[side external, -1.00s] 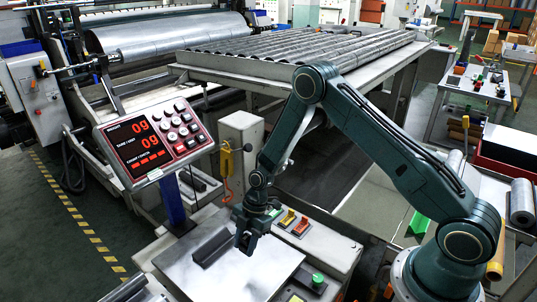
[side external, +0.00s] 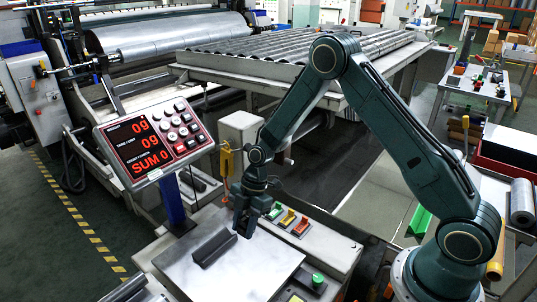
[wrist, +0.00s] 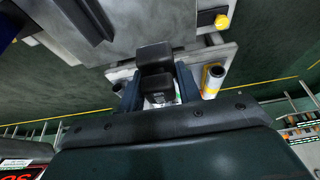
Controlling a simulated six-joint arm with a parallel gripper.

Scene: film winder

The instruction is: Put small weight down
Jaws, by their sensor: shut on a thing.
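My gripper (side external: 242,228) hangs just above the back part of the metal scale plate (side external: 255,272) in the side external view. In the wrist view its fingers (wrist: 157,92) are shut on a small black weight (wrist: 153,58), a dark block that shows between and beyond them. In the side external view the weight cannot be told apart from the dark fingers. A dark ridged bar (side external: 214,248) lies on the plate left of the gripper.
A panel with green, yellow and red switches (side external: 289,218) stands right behind the plate. A green button (side external: 318,280) is at its right. An orange hook hanger (side external: 226,160) hangs behind the gripper. The plate's front and right are clear.

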